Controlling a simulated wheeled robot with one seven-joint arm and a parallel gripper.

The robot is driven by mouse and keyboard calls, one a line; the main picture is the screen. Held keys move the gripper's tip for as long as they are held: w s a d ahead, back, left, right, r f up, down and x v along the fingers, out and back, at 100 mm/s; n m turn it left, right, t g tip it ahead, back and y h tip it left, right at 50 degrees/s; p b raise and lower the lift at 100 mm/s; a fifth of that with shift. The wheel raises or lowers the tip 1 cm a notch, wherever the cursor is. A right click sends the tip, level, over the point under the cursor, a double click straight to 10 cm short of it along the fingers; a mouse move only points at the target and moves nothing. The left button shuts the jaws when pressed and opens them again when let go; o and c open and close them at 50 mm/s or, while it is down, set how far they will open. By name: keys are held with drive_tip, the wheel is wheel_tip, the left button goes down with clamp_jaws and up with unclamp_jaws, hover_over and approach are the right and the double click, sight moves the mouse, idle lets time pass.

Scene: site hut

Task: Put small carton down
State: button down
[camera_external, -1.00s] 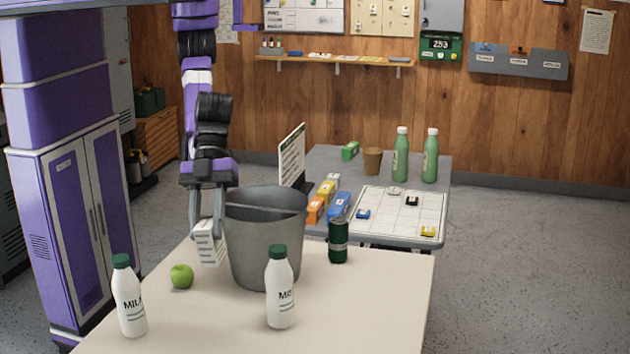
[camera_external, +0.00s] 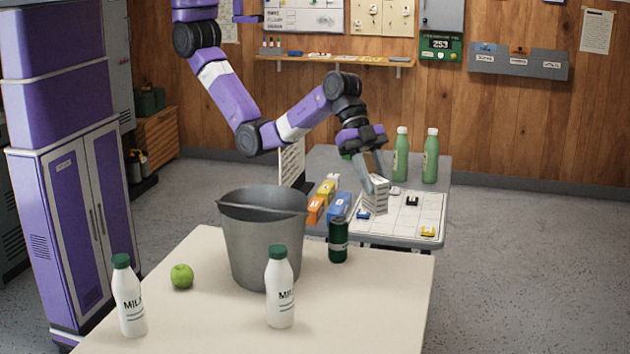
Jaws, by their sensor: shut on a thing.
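The small carton (camera_external: 376,199) is white with dark print lines. My gripper (camera_external: 375,184) is shut on it and holds it, slightly tilted, over the left part of the white gridded board (camera_external: 420,222) on the grey table (camera_external: 330,160). I cannot tell whether the carton's bottom touches the board or hangs a little above it. The gripper's fingers partly cover the carton's upper part.
Blue (camera_external: 339,207), orange and yellow boxes stand left of the board. Two green bottles (camera_external: 401,155) stand behind it.

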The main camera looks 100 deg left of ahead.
drive_tip(key=shift+n, duration=0.4)
drive_tip(key=shift+w+a+f+p, duration=0.1)
drive_tip(key=shift+w+a+f, duration=0.3)
drive_tip(key=shift+f, duration=2.95)
drive_tip(key=shift+w+a+f+p, duration=0.15)
drive_tip(key=shift+a+f, duration=0.6)
drive_tip(key=shift+f, duration=2.55)
drive_tip(key=shift+w+a+f+p, duration=0.15)
drive_tip(key=shift+a+f, duration=0.4)
drive_tip(key=shift+f, duration=2.8)
drive_tip(key=shift+f, duration=0.15)
drive_tip(key=shift+f, duration=0.1)
drive_tip(key=c, duration=1)
unclamp_jaws()
